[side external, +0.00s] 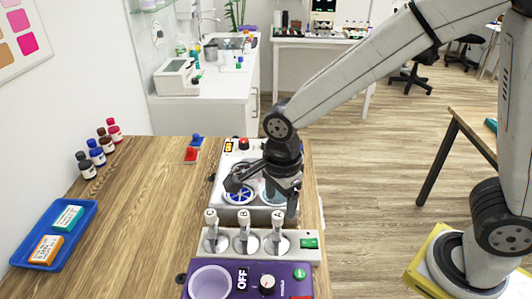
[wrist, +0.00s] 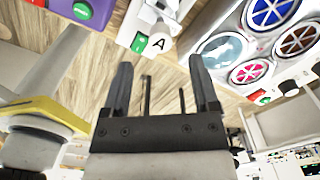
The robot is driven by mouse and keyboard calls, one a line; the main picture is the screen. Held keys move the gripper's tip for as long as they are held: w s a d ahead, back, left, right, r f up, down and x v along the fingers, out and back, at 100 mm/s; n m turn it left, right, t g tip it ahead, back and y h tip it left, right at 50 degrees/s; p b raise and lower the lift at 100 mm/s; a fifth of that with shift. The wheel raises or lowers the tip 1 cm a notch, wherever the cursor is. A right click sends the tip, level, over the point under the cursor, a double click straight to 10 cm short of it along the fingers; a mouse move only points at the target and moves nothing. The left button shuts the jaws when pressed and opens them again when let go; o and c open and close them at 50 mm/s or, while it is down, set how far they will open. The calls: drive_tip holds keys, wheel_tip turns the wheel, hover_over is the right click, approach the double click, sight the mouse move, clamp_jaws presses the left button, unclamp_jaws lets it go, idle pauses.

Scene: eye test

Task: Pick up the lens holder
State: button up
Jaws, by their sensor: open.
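I cannot tell for sure which thing is the lens holder. A light box (side external: 226,206) holds round, spoked discs; in the wrist view a clear disc (wrist: 222,50), a red disc (wrist: 252,72) and other coloured discs show in it. Nearer the camera, a white stand (side external: 210,250) carries upright pieces with lettered round tops, one of them marked A (side external: 278,217). The A label also shows in the wrist view (wrist: 157,44). My gripper (side external: 264,186) is over the light box in the side view, hiding part of it. In the wrist view its fingers (wrist: 160,64) are apart with nothing held between them.
A purple device (side external: 250,282) with a white cup and an OFF label stands in front of the stand. A blue tray (side external: 75,236) with boxes lies at the left, with several small bottles (side external: 97,150) behind. The wooden table (side external: 140,220) between is clear.

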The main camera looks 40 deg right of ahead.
sight(278, 215)
drive_tip(key=shift+a+f, duration=0.15)
drive_tip(key=shift+f, duration=2.45)
clamp_jaws()
